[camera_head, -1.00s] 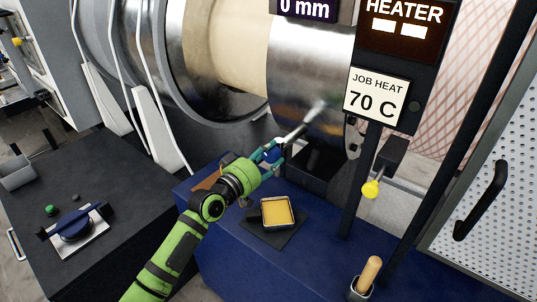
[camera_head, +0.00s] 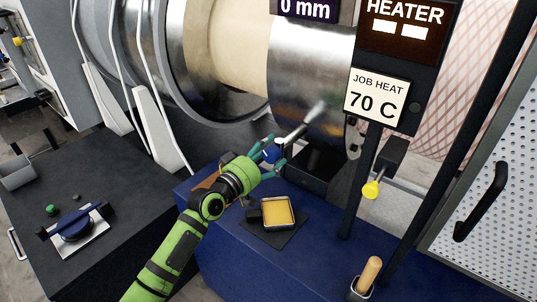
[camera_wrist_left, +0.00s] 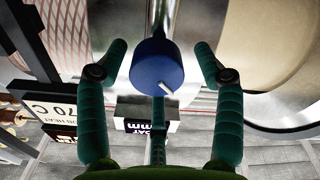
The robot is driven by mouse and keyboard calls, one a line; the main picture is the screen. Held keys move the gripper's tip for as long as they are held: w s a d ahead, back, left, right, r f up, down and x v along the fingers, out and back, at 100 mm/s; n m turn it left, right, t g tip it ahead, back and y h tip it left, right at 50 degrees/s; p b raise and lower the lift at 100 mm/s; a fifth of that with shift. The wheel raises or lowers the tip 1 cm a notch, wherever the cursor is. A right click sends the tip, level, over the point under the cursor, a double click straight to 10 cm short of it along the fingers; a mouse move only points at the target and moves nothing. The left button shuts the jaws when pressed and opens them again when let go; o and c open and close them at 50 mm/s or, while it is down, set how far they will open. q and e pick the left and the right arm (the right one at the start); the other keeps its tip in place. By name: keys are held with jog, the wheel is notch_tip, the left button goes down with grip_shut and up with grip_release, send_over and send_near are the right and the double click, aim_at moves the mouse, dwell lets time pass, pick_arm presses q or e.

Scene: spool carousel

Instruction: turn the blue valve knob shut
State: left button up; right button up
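The blue valve knob (camera_wrist_left: 157,66) is a round blue cap with a small white pointer, on the end of a metal stem in the left wrist view. In the head view the knob (camera_head: 270,154) shows small between the fingers, by the big metal cylinder. My left gripper (camera_wrist_left: 160,50) is open, with one teal finger on each side of the knob and a visible gap on both sides. In the head view the left gripper (camera_head: 276,151) reaches in from the lower left. My right gripper is not in view.
A tray with a yellow pad (camera_head: 278,212) lies on the blue bench just below the gripper. A post with a "JOB HEAT 70 C" sign (camera_head: 376,98) stands to the right, near a yellow knob (camera_head: 371,189). A blue-handled switch (camera_head: 74,226) sits on the dark cabinet at left.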

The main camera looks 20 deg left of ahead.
pick_arm(q)
jog(key=shift+f, duration=0.1)
jog(key=shift+s, duration=0.15)
jog(key=v, duration=1.1)
jog(key=shift+s, duration=0.35)
jog(key=shift+a, duration=0.1)
jog(key=s+a+f+g+y+b, duration=0.1)
jog(key=a+f+g+y, duration=0.1)
jog(key=f, duration=1)
jog(key=a+f+g+y+b, duration=0.2)
jog(key=f, duration=1)
jog(key=s+a+f+g+y+b, duration=0.15)
jog(key=s+f, duration=0.25)
jog(key=f, duration=0.5)
jog(key=s+f+g, duration=0.2)
jog(key=s+f, duration=0.2)
jog(key=f, duration=0.4)
jog(key=s+d+f+m+g+b, duration=0.3)
jog(key=s+f+g, duration=0.2)
jog(key=s+f, duration=1.4)
jog(key=s+d+f+m+g, duration=0.1)
jog(key=s+f, duration=0.2)
jog(key=s, duration=0.5)
jog(key=s+d+f+m+g+b, duration=0.1)
jog(key=s+d+f+g, duration=0.1)
jog(key=s, duration=0.6)
jog(key=shift+s+d+f+m+y, duration=0.3)
jog(key=shift+s+f+y, duration=0.05)
jog(key=shift+f, duration=0.25)
